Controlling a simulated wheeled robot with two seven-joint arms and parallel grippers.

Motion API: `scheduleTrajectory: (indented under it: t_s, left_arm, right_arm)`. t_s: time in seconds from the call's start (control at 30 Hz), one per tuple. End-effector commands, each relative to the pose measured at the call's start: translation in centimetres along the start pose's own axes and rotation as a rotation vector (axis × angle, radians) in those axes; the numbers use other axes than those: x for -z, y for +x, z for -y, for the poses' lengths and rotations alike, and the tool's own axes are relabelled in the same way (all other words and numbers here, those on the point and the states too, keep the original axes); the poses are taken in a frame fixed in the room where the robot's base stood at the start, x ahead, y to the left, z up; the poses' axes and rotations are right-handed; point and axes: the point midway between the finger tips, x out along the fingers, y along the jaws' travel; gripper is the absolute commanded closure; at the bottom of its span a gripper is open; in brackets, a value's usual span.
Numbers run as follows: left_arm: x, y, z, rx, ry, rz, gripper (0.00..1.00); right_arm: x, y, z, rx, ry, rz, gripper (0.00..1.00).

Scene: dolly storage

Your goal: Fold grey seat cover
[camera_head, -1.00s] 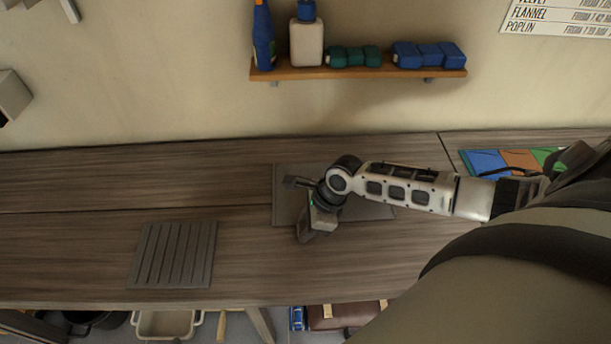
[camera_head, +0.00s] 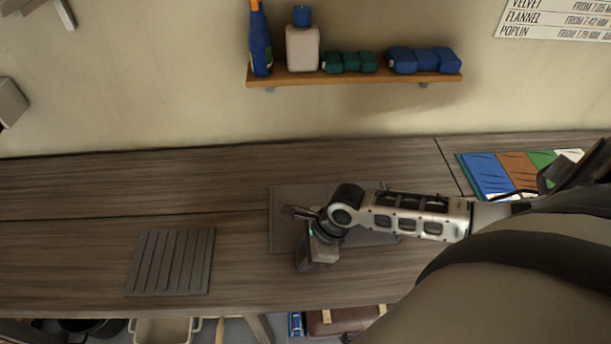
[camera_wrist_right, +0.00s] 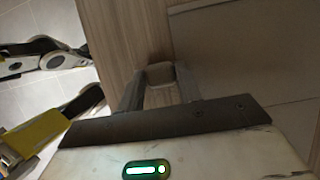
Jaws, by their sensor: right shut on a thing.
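The grey seat cover (camera_head: 285,205) lies flat on the wooden table, partly hidden under my right arm. In the right wrist view its flat grey surface (camera_wrist_right: 245,55) fills the right side. My right gripper (camera_head: 305,264) points down at the cover's near left edge. My left gripper does not show in the head view.
A slatted dark grey mat (camera_head: 172,262) lies to the left. Colour swatches (camera_head: 515,172) lie at the back right. A wall shelf (camera_head: 350,79) holds bottles and blue and green items. Below the table are a beige bin (camera_head: 160,330) and a brown case (camera_head: 345,320). The table's left is mostly clear.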

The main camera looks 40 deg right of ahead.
Motion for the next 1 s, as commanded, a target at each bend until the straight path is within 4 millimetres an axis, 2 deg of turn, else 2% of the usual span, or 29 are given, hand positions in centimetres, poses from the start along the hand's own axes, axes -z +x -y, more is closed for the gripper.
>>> scheduleTrajectory:
  t_s: [0.7, 1.0]
  left_arm:
    - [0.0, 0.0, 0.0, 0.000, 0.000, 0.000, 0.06]
    - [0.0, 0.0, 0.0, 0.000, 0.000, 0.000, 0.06]
  right_arm:
    - [0.1, 0.1, -7.3, -0.006, 0.000, -0.002, 0.90]
    - [0.1, 0.1, -8.0, -0.003, 0.001, -0.003, 0.90]
